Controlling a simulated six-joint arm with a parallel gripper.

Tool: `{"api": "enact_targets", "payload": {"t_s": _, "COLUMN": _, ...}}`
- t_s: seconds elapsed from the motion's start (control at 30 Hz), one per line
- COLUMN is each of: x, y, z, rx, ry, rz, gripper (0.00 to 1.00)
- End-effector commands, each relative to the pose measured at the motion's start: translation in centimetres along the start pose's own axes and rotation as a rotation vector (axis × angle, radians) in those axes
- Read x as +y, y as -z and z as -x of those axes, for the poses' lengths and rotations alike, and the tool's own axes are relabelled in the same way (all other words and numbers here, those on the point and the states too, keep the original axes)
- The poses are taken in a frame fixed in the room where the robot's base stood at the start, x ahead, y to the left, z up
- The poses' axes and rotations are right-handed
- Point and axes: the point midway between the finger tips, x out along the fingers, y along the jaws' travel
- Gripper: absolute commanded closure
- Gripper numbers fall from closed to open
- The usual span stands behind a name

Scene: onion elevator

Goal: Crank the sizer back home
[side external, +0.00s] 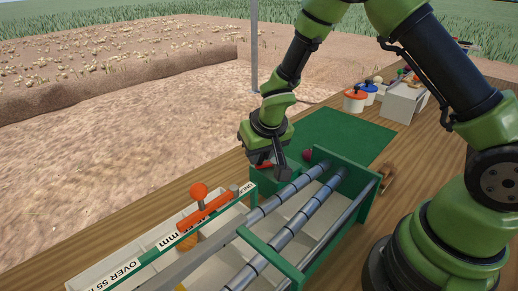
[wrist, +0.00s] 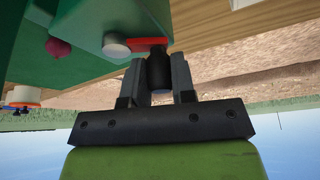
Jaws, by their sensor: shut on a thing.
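The sizer has green end plates (side external: 345,172) and long grey rollers (side external: 312,208), and stands on the wooden table. A green housing (side external: 275,182) sits at its far left end. In the wrist view, a red crank arm (wrist: 148,42) runs from a pale round hub (wrist: 116,46) on the green housing to a dark upright-looking knob (wrist: 158,72). My gripper (wrist: 159,80) has one finger on each side of this knob and is shut on it. In the side view, my gripper (side external: 264,158) hangs beside the housing and mostly hides the crank.
White bins (side external: 150,238) with size labels line the sizer's left side. An orange knob (side external: 198,190) and orange bar stand over them. A dark red ball-like thing (side external: 308,155) lies behind the housing. Lidded tubs (side external: 355,100) stand farther back.

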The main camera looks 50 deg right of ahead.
Motion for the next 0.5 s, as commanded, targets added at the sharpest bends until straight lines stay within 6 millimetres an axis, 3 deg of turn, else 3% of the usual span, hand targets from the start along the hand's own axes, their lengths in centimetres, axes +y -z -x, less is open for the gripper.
{"api": "enact_targets", "payload": {"t_s": 0.5, "x": 0.19, "y": -0.62, "z": 0.25, "rx": -0.002, "ry": -0.008, "rz": -0.005, "gripper": 0.98}}
